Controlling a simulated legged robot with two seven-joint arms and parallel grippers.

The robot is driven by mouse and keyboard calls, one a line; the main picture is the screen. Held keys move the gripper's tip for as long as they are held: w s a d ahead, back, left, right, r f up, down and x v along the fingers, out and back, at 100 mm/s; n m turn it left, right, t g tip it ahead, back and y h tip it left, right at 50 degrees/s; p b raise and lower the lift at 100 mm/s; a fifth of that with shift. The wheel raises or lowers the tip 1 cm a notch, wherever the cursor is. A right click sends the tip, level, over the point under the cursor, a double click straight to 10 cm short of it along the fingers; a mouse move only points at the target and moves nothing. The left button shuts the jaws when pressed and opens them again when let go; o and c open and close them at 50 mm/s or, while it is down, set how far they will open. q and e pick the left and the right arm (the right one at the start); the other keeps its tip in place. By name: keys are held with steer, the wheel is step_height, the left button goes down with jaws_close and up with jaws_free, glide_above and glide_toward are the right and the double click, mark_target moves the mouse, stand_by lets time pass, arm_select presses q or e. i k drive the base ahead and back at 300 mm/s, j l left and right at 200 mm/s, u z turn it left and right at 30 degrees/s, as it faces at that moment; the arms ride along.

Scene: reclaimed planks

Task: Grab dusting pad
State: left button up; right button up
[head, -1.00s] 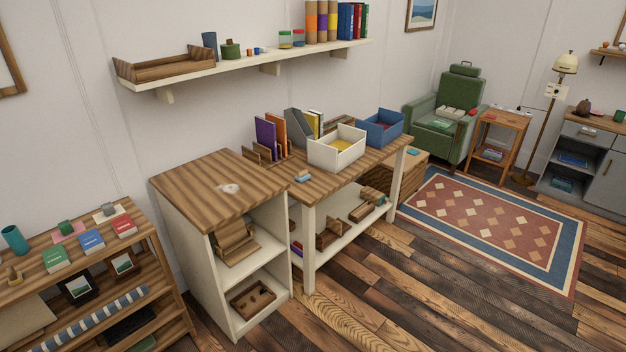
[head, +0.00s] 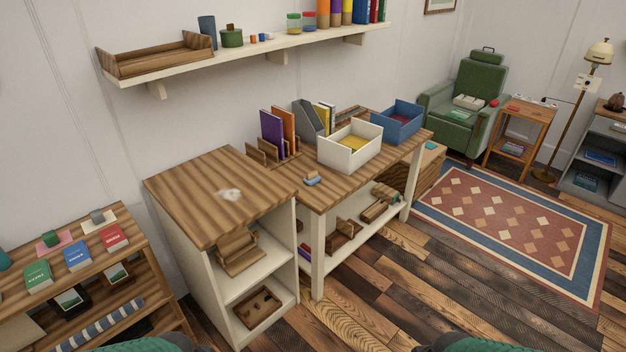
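A small blue pad with a tan top (head: 312,178), which looks like the dusting pad, lies on the near left part of the wooden table (head: 335,188). It is just right of the striped wooden cabinet top (head: 205,200). A pale dusty smudge (head: 229,195) marks that cabinet top. Green and dark parts of my own arms show at the bottom edge, well short of the pad. Neither gripper is in view.
A white box (head: 350,155), a blue box (head: 398,125) and upright folders (head: 278,132) stand on the table behind the pad. A wall shelf (head: 270,50) hangs above. A low shelf unit (head: 130,255) stands at left. Plank floor (head: 400,285) is clear in front.

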mark_target(312, 178)
steer(key=u, duration=0.9)
steer(key=i+l+u, duration=0.2)
steer(key=l+u, duration=0.2)
steer(key=l, duration=0.15)
steer(key=i+l+u, duration=0.15)
steer(key=l+u, duration=0.2)
steer(key=l, duration=0.25)
steer(key=l+u, duration=0.4)
steer(key=l, duration=0.2)
steer(key=l+u, duration=0.4)
steer(key=l, duration=0.25)
steer(key=l+u, duration=0.1)
steer(key=l, duration=2.5)
